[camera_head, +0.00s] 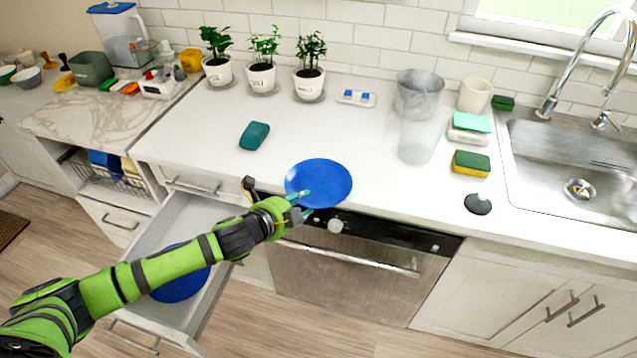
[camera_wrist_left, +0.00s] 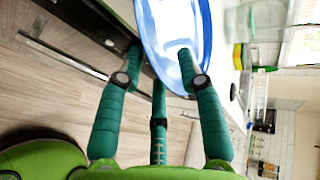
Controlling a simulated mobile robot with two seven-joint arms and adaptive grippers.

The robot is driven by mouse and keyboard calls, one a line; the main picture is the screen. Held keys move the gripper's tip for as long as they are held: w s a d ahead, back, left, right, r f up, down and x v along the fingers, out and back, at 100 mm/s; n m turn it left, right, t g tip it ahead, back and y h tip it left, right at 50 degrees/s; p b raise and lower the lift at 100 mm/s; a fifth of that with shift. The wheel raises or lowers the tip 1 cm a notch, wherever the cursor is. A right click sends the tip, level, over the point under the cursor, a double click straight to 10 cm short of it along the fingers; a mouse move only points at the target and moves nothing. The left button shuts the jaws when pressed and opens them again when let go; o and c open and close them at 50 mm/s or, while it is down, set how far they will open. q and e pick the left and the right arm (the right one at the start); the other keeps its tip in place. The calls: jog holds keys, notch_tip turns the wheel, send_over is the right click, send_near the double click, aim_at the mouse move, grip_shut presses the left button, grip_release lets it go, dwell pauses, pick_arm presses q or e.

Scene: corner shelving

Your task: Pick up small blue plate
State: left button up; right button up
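A round blue plate (camera_head: 322,178) lies at the front edge of the white counter, above the dishwasher, and its near rim reaches the edge. Another blue plate (camera_head: 180,284) is inside the open drawer, partly hidden by my left arm. My left gripper (camera_head: 303,203) is at the near left rim of the counter plate. In the left wrist view the plate (camera_wrist_left: 168,22) fills the top middle. One teal finger overlaps its face and the others are outside or below its rim, with a gap between them. Firm contact is not visible. My right gripper is not in view.
The open drawer (camera_head: 211,300) juts out below my left arm. A clear vessel (camera_head: 418,135), a sponge (camera_head: 471,163) and a black disc (camera_head: 478,204) stand to the right, before the sink (camera_head: 570,150). A teal item (camera_head: 254,136) lies behind left. Potted plants line the wall.

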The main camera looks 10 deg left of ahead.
pick_arm(q)
grip_shut()
jog(key=shift+r, duration=0.15)
